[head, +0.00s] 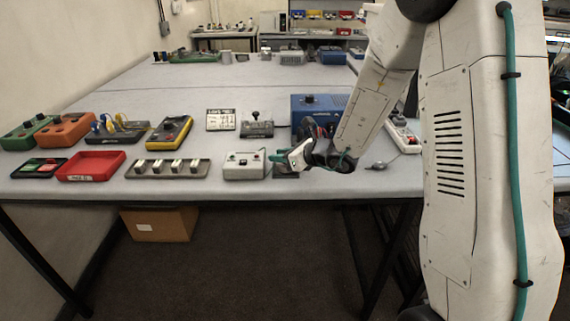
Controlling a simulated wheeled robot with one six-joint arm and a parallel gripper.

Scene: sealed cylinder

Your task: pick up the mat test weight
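My gripper (283,160) is low over the front part of the table, just right of a white box with buttons (244,166). It is seen from the side and small, so I cannot tell whether its fingers are open or shut. A dark flat piece (287,174) shows below the gripper at the table's front edge; it may be a mat. I cannot make out the mat test weight for certain; anything at the fingertips is hidden or too small. A small grey rounded object (377,165) lies on the table to the right of the gripper.
A blue box (318,108) stands behind my gripper. A row of switches (167,169), a red tray (92,166) and several coloured control boxes stand to the left. A white power strip (403,138) lies to the right. The table's middle (200,85) is clear.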

